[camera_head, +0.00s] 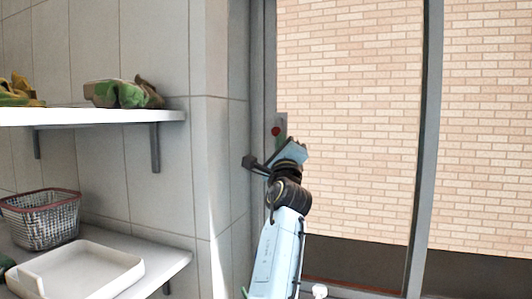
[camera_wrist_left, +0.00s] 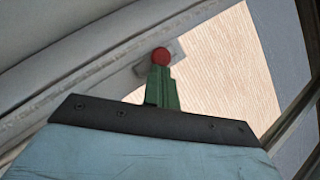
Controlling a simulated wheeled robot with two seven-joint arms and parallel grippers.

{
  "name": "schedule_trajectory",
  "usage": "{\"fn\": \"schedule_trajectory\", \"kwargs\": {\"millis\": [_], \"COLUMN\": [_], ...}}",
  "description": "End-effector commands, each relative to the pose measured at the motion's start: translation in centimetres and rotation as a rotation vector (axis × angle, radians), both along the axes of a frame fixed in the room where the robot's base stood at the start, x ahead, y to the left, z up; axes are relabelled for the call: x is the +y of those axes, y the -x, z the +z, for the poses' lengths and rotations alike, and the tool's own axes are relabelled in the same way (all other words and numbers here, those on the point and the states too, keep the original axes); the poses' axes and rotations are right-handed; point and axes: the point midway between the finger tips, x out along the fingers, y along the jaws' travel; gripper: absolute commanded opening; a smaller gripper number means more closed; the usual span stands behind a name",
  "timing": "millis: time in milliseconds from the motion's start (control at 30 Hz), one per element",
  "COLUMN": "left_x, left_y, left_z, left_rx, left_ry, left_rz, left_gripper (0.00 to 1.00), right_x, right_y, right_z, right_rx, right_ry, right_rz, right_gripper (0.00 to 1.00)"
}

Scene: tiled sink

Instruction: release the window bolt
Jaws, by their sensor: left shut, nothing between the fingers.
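The window bolt shows as a red round knob (camera_head: 275,131) on a small grey plate at the left side of the window frame. In the left wrist view the red knob (camera_wrist_left: 160,56) is straight beyond the fingertips, with the plate behind it. My left gripper (camera_head: 282,141) reaches up from below and is just below and right of the knob in the head view. Its green fingers (camera_wrist_left: 161,72) are shut together and empty. The fingertips overlap the knob's lower edge in the wrist view; I cannot tell whether they touch it. My right gripper is out of view.
The window frame's upright bar (camera_head: 427,130) stands to the right, with a brick wall outside. A tiled wall (camera_head: 216,150) is close on the left. An upper shelf (camera_head: 90,116) holds gloves; below are a wire basket (camera_head: 42,222) and a white tray (camera_head: 85,272).

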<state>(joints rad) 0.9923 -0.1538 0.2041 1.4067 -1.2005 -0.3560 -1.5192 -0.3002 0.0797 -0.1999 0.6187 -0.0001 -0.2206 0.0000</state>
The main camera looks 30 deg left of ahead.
Motion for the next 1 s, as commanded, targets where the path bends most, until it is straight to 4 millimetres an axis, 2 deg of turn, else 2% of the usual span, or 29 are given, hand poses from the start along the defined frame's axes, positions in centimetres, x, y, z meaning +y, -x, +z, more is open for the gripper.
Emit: {"fn": "schedule_trajectory", "kwargs": {"millis": [100,467,767,1000], "left_x": [-0.8,-0.9,-2.7,-4.9], "left_y": [-0.4,-0.3,0.2,3.6], "left_z": [0.4,0.2,-2.8,-4.9], "left_rx": [0.002,0.000,0.002,0.001], "left_ry": [0.000,0.000,0.001,0.003], "left_rz": [-0.012,-0.012,-0.001,0.000], "left_gripper": [0.00,0.00,0.00,0.00], "right_x": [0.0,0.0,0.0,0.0], "right_y": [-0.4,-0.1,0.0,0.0], "right_z": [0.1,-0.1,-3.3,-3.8], "right_rx": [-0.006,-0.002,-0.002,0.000], "right_ry": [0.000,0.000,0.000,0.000], "right_rz": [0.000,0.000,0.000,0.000], "right_gripper": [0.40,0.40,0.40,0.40]}}
